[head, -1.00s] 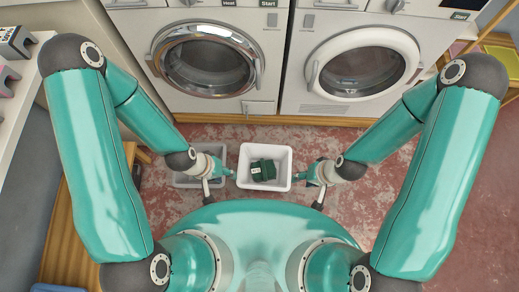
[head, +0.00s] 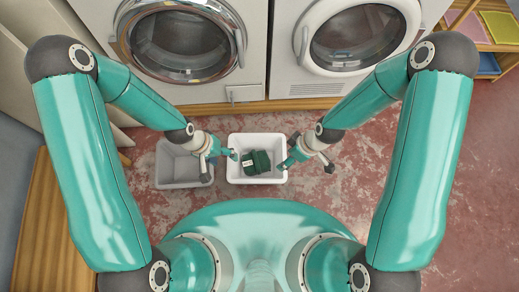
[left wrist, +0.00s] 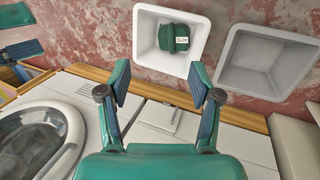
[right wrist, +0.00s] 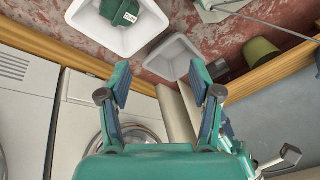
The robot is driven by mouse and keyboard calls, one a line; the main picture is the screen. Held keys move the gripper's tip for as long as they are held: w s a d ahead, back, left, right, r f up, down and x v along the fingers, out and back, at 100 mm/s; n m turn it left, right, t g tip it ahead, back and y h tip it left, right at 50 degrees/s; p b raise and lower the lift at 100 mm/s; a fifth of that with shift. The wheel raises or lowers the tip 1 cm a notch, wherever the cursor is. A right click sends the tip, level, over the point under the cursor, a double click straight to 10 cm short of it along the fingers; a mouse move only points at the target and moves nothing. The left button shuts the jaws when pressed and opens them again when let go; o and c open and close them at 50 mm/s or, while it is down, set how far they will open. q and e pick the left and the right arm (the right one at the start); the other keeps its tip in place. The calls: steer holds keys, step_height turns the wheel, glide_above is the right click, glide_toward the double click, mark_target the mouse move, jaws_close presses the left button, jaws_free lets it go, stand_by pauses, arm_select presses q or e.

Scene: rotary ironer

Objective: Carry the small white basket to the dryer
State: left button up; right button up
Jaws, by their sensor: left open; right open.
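Two front-loading machines stand behind, one with a chrome door (head: 183,45), one with a white door (head: 357,45). Which is the dryer I cannot tell.
A grey basket (head: 178,174), seemingly empty, stands close to the left of the white one. A wooden bench (head: 50,225) is at left and a wooden shelf with coloured trays (head: 495,28) at far right. The reddish floor (head: 480,190) is clear to the right.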

steer(key=w+f+n+h+b, duration=0.1)
steer(key=w+f+n+b, duration=0.2)
steer(key=f+n+b, duration=0.35)
steer(key=w+f+n+b, duration=0.3)
steer(key=f+n+b, duration=0.3)
steer(key=f+b, duration=0.15)
steer(key=n+h+b, duration=0.3)
steer(key=n+b, duration=1)
glide_above(283, 157)
step_height(283, 157, down, 9)
arm_select(q)
steer(key=w+f+y, duration=0.1)
steer(key=w+f, duration=0.3)
steer(key=f, duration=0.3)
steer(key=w+a+f+y, duration=0.1)
steer(key=w+f, duration=0.4)
steer(key=f, duration=0.3)
steer(key=w+a+f+m+y, duration=0.1)
steer(key=w+f, duration=0.3)
steer(key=f, duration=0.4)
steer(key=shift+w+y, duration=0.2)
steer(key=shift+y, duration=0.4)
arm_select(e)
steer(key=shift+d, duration=0.1)
arm_select(q)
steer(key=shift+f, duration=0.1)
arm_select(e)
steer(key=shift+f, duration=0.1)
